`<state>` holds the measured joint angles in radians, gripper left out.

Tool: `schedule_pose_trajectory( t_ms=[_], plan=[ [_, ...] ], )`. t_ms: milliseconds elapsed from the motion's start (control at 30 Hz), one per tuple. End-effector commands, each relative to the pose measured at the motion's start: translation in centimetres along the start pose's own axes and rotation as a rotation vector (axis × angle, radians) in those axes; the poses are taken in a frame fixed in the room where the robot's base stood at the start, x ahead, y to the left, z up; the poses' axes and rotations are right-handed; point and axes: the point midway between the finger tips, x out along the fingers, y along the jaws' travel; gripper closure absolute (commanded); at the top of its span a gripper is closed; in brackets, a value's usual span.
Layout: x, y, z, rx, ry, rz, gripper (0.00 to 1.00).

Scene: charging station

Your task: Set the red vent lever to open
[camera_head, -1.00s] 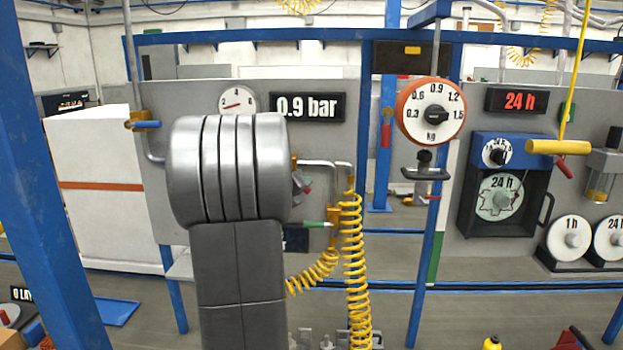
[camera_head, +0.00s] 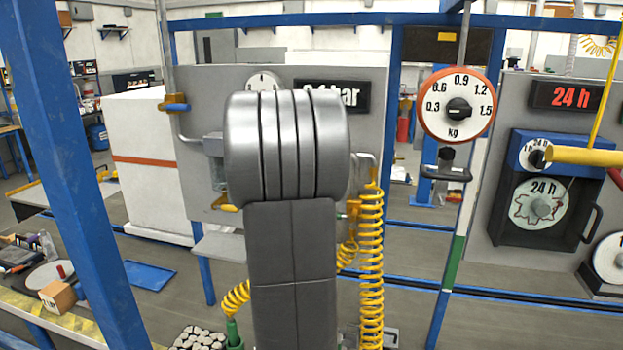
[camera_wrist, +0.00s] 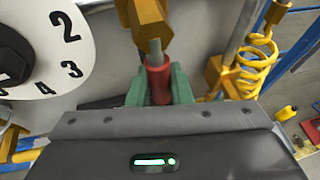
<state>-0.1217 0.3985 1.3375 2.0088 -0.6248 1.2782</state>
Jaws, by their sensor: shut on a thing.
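The red vent lever (camera_wrist: 157,84) shows in the wrist view as a red sleeve on a grey rod. The rod comes out of a yellow valve body (camera_wrist: 150,28) above it. My gripper (camera_wrist: 159,78) has one green finger on each side of the red sleeve and is shut on it. The sleeve points down toward my wrist in this view. In the head view my arm hides the gripper and the lever.
A white numbered dial (camera_wrist: 45,45) is close at left in the wrist view, and a yellow coiled hose (camera_wrist: 258,65) at right. A blue post (camera_head: 70,180) stands at left.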

Motion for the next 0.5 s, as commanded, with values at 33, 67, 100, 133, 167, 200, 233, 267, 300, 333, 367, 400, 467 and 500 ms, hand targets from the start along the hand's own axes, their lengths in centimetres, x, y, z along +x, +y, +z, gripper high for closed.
schedule_pose_trajectory(
  t_ms=[33, 67, 100, 133, 167, 200, 233, 267, 300, 333, 367, 400, 467, 500],
  plan=[
    [-0.02, 0.04, -0.01, 0.011, 0.003, 0.004, 1.0],
    [-0.03, 0.09, -0.01, 0.017, 0.004, 0.007, 1.0],
    [-0.03, 0.13, -0.03, 0.024, 0.006, 0.01, 1.0],
    [-0.04, 0.16, -0.03, 0.028, 0.007, 0.011, 1.0],
    [-0.04, 0.18, -0.04, 0.031, 0.007, 0.013, 1.0],
    [-0.04, 0.2, -0.05, 0.034, 0.008, 0.014, 1.0],
    [-0.05, 0.22, -0.05, 0.036, 0.008, 0.015, 1.0],
    [-0.05, 0.23, -0.05, 0.038, 0.009, 0.015, 1.0],
    [-0.05, 0.24, -0.05, 0.039, 0.009, 0.016, 1.0],
    [-0.05, 0.25, -0.06, 0.039, 0.009, 0.016, 1.0],
    [-0.05, 0.25, -0.06, 0.039, 0.009, 0.016, 1.0],
    [-0.05, 0.26, -0.06, 0.039, 0.009, 0.016, 1.0],
    [-0.05, 0.26, -0.06, 0.039, 0.009, 0.016, 1.0],
    [-0.05, 0.26, -0.06, 0.039, 0.009, 0.016, 1.0]
  ],
)
